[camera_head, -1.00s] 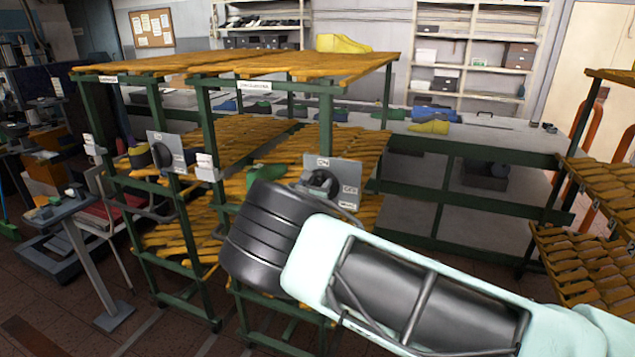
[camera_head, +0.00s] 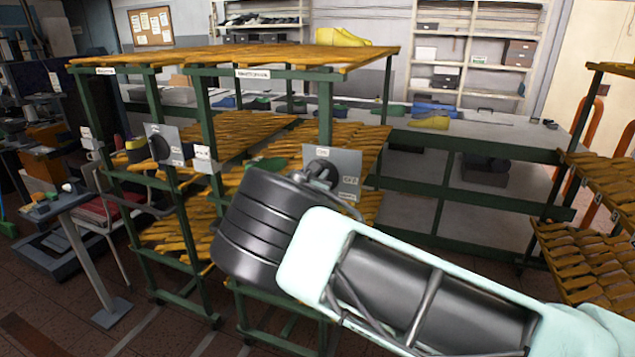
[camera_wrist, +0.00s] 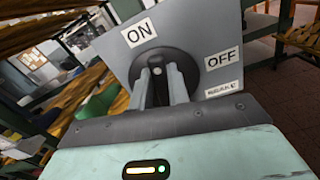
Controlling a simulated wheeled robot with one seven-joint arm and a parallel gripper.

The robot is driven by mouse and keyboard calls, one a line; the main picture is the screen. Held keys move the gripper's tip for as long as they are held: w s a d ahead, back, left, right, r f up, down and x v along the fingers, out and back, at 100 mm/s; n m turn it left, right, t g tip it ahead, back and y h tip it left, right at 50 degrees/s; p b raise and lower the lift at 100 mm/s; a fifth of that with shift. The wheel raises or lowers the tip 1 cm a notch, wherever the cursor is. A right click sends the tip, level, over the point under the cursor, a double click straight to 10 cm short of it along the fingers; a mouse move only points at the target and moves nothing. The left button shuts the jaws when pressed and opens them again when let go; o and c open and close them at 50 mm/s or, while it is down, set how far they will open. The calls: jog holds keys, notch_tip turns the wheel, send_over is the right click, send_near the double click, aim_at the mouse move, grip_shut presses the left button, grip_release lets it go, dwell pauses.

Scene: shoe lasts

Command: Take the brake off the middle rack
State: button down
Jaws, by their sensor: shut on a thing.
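The middle rack (camera_head: 328,100) is a green frame with orange slatted shelves. A grey brake plate (camera_head: 347,165) is on its near side. My gripper (camera_wrist: 162,72) is shut on the knob's grip, with one finger on each side. The fingers hide part of the grip, so its exact pointing is hard to tell. In the head view my wrist partly covers the knob (camera_head: 322,172).
A similar rack (camera_head: 152,100) with its own brake plate (camera_head: 166,145) stands to the left. Another slatted rack (camera_head: 590,265) is at the right edge. A grey table (camera_head: 490,140) with shoe lasts is behind. A small stand (camera_head: 85,255) is at left.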

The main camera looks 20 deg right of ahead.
aim_at(331, 177)
jog(key=m+b, duration=0.3)
jog(key=b, duration=0.3)
jog(key=f+m+b, duration=0.1)
jog(key=m+b, duration=0.2)
jog(key=b, duration=0.2)
jog(key=s+d+f+m+b, duration=0.1)
jog(key=m+b, duration=0.2)
jog(key=b, duration=0.3)
jog(key=shift+d+f+b, duration=0.1)
jog(key=shift+f+b, duration=0.05)
jog(key=shift+b, duration=0.15)
jog(key=m+b, duration=0.1)
jog(key=b, duration=0.2)
jog(key=m+b, duration=0.2)
jog(key=b, duration=0.2)
jog(key=m+b, duration=0.1)
jog(key=b, duration=0.2)
jog(key=shift+s+d+f+m, duration=0.1)
jog(key=shift+d+f+m, duration=0.05)
jog(key=shift+f+m, duration=0.15)
jog(key=m+b, duration=0.2)
jog(key=b, duration=0.2)
jog(key=shift+r, duration=0.15)
jog(key=c, duration=1.3)
grip_release()
jog(key=shift+c, duration=0.2)
